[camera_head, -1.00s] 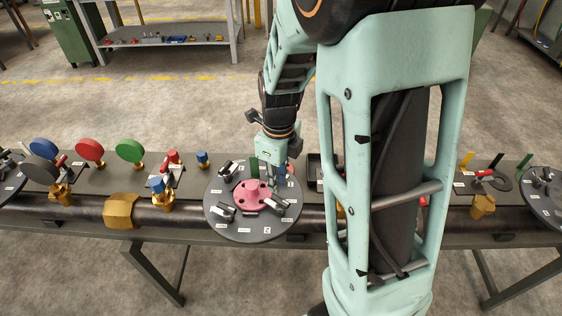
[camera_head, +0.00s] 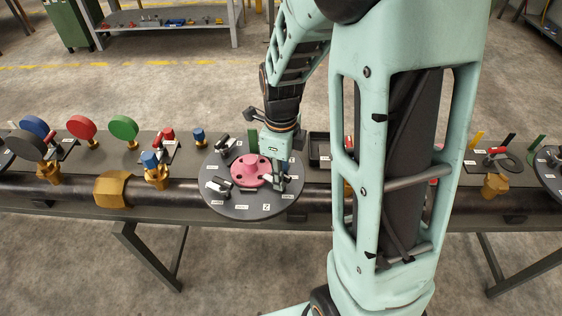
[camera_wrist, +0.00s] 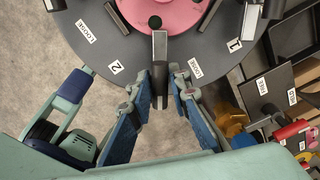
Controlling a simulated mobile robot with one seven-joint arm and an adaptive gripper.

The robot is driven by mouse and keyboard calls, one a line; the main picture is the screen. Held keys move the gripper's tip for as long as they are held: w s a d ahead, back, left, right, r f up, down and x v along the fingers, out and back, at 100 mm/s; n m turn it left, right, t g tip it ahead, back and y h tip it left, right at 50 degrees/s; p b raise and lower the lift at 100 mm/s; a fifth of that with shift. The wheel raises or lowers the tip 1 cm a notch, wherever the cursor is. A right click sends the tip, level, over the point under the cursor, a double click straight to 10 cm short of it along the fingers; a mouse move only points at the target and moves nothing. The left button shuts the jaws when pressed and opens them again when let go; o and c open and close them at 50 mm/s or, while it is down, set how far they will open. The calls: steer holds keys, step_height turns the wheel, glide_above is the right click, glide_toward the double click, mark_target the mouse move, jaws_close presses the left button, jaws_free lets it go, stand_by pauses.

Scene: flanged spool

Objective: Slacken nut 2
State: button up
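The round dark disc (camera_head: 236,202) carries a pink flanged hub (camera_head: 250,170) and several nuts with bar handles. A "2" label (camera_head: 265,206) is on its front edge, and it also shows in the wrist view (camera_wrist: 116,67). A grey-and-black bar handle (camera_wrist: 160,48) stands right of the "2" in the wrist view, with a "LOOSE" label (camera_wrist: 195,67) to its right. My gripper (camera_wrist: 161,78) has its blue fingers on either side of this handle's dark outer end, very close to it. Whether they touch it is unclear. In the head view, my gripper (camera_head: 280,172) is at the disc's right side.
Another handle by label "1" (camera_wrist: 250,25) is close to the right of my fingers. A dark tray (camera_head: 319,150) lies right of the disc. Gauges and valves, including a green gauge (camera_head: 124,128), line the pipe to the left.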

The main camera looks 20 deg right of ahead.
steer(key=n, duration=0.5)
steer(key=shift+r+p, duration=0.1)
steer(key=shift+p, duration=0.2)
steer(key=n+p, duration=0.3)
steer(key=n, duration=0.2)
steer(key=shift+r, duration=0.2)
steer(key=shift+f+n+b, duration=0.25)
steer(key=shift+n+b, duration=0.05)
steer(key=shift+n, duration=0.3)
steer(key=n, duration=0.3)
steer(key=n+p, duration=0.1)
steer(key=n, duration=0.3)
steer(key=shift+n, duration=0.4)
steer(key=shift+w+f+m+b, duration=0.1)
steer(key=shift+f+m+b, duration=0.2)
steer(key=shift+m+b, duration=0.45)
steer(key=shift+r+m, duration=0.1)
steer(key=shift+m, duration=0.75)
step_height(320, 180, up, 7)
steer(key=p, duration=0.5)
steer(key=shift+r, duration=0.2)
